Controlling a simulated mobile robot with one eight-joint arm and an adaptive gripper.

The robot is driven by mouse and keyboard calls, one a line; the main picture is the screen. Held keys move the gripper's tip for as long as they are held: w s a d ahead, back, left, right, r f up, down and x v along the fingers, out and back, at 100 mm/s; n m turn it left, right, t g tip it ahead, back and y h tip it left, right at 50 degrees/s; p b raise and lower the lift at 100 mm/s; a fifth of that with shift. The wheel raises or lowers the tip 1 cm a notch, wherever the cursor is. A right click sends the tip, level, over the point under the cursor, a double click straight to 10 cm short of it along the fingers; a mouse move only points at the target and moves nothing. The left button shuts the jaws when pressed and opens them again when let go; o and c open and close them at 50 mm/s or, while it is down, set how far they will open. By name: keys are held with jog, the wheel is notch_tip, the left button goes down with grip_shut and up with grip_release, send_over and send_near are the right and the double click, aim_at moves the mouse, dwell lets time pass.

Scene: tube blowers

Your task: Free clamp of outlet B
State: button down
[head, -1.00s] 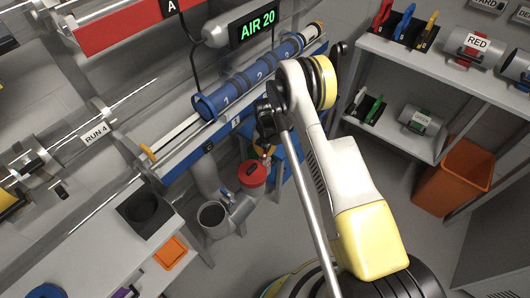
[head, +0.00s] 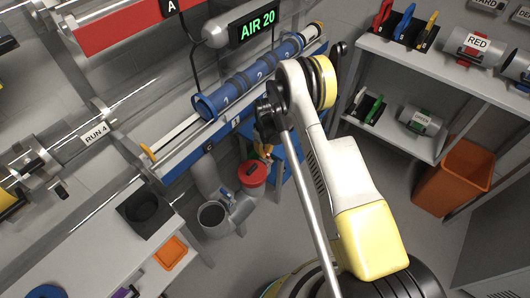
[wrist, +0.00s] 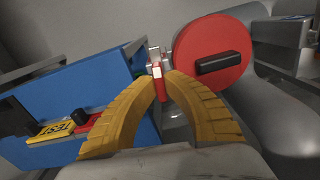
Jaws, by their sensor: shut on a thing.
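A round red cap (wrist: 212,52) with a black bar handle covers a grey pipe outlet in the wrist view. The cap also shows in the head view (head: 252,173), low beside the blue stand. A small clamp (wrist: 155,60) with red and silver parts sits at the cap's left edge. My gripper (wrist: 165,84) has its yellow fingers closed together on the clamp's red lower part. In the head view my gripper (head: 263,152) is just above and right of the cap, partly hidden by my arm. I cannot read an outlet letter on this pipe.
An open grey pipe mouth (head: 212,214) is left of the cap. The blue tube rail (head: 230,100) runs above. An orange bin (head: 455,178) stands right.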

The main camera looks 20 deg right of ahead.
aim_at(265, 152)
jog(key=shift+n, duration=0.5)
jog(key=c, duration=1.5)
grip_release()
notch_tip(265, 152, up, 12)
